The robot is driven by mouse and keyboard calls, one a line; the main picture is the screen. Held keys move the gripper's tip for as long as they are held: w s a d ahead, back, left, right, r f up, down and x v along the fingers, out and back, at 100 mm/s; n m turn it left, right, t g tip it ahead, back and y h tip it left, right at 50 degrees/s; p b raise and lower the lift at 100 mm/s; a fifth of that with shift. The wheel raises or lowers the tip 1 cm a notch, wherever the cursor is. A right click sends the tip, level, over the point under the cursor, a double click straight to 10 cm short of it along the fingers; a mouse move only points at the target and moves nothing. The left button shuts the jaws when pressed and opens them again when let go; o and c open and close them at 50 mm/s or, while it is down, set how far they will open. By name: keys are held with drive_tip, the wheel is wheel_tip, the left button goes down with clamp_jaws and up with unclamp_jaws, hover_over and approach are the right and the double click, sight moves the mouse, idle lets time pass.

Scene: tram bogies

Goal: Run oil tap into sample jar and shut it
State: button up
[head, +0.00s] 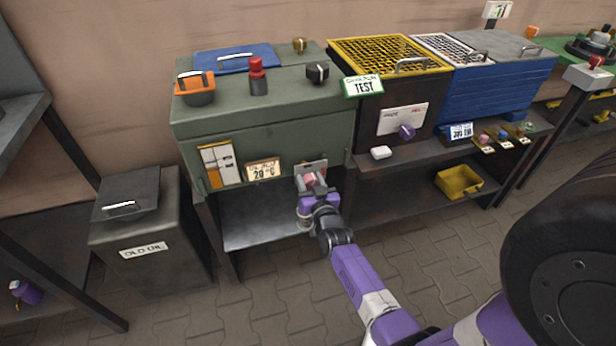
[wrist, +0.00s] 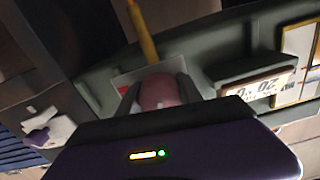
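My gripper (head: 313,178) is at the lower front of the green oil tank (head: 270,122), at a pale plate (head: 318,165). Its fingers lie on both sides of a pink knob (wrist: 160,92) in the wrist view, seemingly closed against it. The knob sits in front of a white and red plate (wrist: 120,82), and a yellow rod (wrist: 143,32) shows beyond it. I take the knob for the oil tap's handle. A small pale rounded shape (head: 304,216) shows beside my wrist; I cannot tell if it is the sample jar. No oil flow is visible.
A grey bin labelled OLD OIL (head: 145,225) stands left on the floor. A shelf (head: 262,222) runs under the tank. A yellow tray (head: 459,181) sits lower. A large dark wheel (head: 565,255) fills the right foreground.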

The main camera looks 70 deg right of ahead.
sight(312, 186)
drive_tip(key=shift+c, duration=1)
drive_tip(key=shift+r+n+p, duration=0.15)
drive_tip(key=shift+n+p, duration=0.25)
drive_tip(key=shift+n, duration=0.1)
drive_tip(key=n+p, duration=0.1)
drive_tip(key=n, duration=0.2)
drive_tip(key=shift+n, duration=0.3)
drive_tip(key=o, duration=1.4)
drive_tip(key=shift+c, duration=0.2)
drive_tip(key=shift+p+v, duration=0.85)
drive_tip(key=shift+v, duration=3.05)
